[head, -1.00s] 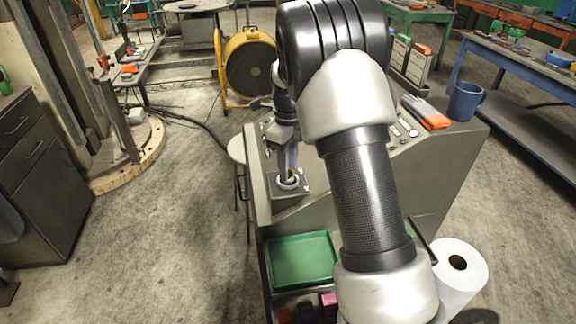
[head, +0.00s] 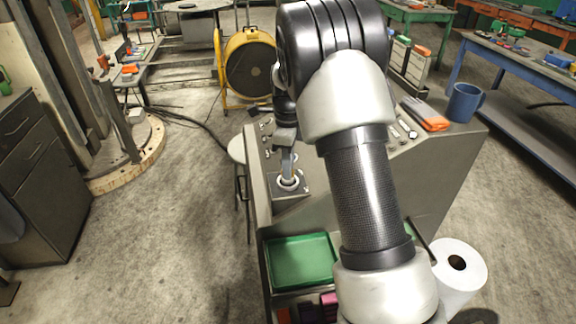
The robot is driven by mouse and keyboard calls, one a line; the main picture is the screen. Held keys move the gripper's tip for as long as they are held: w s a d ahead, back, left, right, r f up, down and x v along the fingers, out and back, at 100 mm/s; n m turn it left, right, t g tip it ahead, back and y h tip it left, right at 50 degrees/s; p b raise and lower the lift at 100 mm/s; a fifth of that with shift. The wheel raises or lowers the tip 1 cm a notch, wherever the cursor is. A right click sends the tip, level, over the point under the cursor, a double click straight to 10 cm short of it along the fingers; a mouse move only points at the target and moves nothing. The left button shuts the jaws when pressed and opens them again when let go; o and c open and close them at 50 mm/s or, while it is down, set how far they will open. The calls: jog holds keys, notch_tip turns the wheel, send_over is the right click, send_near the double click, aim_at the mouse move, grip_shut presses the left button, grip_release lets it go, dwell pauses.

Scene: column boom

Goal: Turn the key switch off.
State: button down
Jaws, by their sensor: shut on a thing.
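The key switch (head: 289,184) sits on a square plate at the lower left of the sloped console (head: 310,207). Its pale round collar shows around my gripper's tips. My gripper (head: 288,176) points down at the switch and is shut on its key. The key itself is mostly hidden between the fingers, so its angle cannot be told. My arm covers much of the middle of the console.
A green tray (head: 300,259) lies below the console's front edge. A paper roll (head: 462,270) stands at the lower right. A yellow fan (head: 249,66) stands behind.

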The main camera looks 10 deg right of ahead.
jog(key=n, duration=0.6)
jog(key=shift+n+p, duration=0.3)
jog(key=shift+p, duration=0.05)
jog(key=n, duration=0.6)
jog(key=shift+w, duration=0.1)
jog(key=c, duration=1.8)
grip_release()
jog(key=shift+c, duration=0.2)
jog(key=shift+r, duration=0.15)
notch_tip(320, 180, up, 17)
jog(key=shift+p, duration=0.4)
jog(key=shift+r, duration=0.15)
